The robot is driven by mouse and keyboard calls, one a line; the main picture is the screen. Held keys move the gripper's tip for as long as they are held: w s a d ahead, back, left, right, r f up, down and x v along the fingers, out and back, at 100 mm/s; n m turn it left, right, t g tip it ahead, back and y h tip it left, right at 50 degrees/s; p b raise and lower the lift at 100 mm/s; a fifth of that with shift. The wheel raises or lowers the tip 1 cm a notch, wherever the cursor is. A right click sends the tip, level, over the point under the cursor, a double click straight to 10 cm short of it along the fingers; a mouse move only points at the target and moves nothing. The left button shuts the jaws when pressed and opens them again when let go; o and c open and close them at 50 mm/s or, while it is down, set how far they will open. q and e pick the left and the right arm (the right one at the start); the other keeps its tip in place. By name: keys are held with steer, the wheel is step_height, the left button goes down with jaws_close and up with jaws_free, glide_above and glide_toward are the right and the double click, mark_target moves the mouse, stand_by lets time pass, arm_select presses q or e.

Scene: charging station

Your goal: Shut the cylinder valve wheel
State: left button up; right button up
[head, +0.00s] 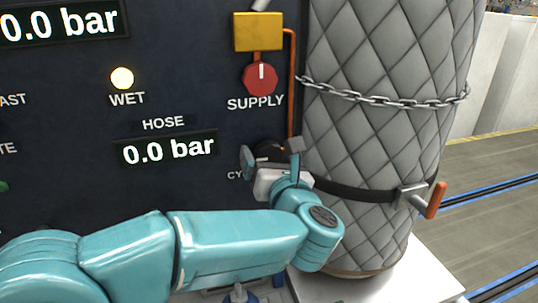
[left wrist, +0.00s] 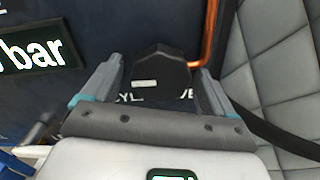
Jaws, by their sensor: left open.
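The cylinder valve wheel is a dark, many-sided knob (left wrist: 158,78) with a small pale mark, low on the dark panel. In the head view the wheel (head: 268,149) is partly hidden by my gripper. My left gripper (head: 272,153) is open in front of the panel, with one finger on each side of the wheel. In the left wrist view the fingers (left wrist: 158,70) flank the wheel with gaps showing, and they do not grip it. The label below is partly covered, with "CY" readable in the head view. My right gripper is not in view.
A red supply knob (head: 260,77) sits under a yellow block (head: 258,31), with an orange pipe (head: 291,90) running down beside it. A quilted grey cylinder (head: 380,110) with a chain (head: 385,98) and an orange-handled strap (head: 436,199) stands close on the right. The hose display (head: 168,149) reads 0.0 bar.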

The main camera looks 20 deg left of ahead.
arm_select(q)
steer(key=c, duration=1)
steer(key=shift+o, duration=0.2)
